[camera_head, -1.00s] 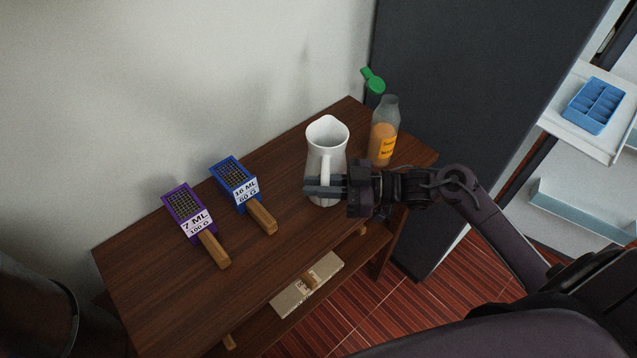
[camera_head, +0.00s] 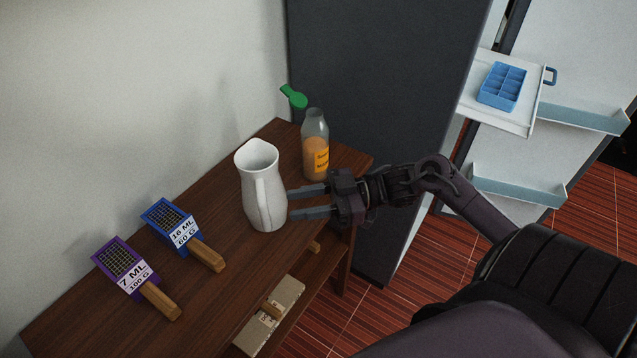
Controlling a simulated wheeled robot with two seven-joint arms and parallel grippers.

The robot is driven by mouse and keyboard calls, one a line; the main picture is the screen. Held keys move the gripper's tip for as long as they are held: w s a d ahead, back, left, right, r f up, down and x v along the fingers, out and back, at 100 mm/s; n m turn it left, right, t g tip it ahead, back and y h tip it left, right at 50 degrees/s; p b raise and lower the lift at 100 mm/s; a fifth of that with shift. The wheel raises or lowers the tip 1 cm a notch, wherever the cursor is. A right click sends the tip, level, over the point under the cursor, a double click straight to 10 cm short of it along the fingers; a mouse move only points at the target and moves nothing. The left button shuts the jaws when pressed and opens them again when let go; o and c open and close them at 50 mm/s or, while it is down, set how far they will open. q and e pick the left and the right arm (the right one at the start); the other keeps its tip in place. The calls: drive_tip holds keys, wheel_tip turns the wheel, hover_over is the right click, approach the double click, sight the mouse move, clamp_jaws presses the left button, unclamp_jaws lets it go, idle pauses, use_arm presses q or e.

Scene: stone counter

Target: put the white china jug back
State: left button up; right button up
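The white china jug (camera_head: 258,195) stands upright on the dark wooden table (camera_head: 215,290), near its right end, with its handle facing the front. My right gripper (camera_head: 294,203) comes in from the right and is just right of the jug. Its two fingers are spread apart, with nothing seen between them. The fingertips are close to the jug's right side; I cannot tell whether they touch it. My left gripper is not in view.
A bottle with orange contents (camera_head: 316,150) stands behind the gripper. A green-topped item (camera_head: 294,97) is behind it. Blue (camera_head: 178,230) and purple (camera_head: 128,270) labelled graters lie left of the jug.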

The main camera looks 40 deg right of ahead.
drive_tip(key=shift+v, duration=1.7)
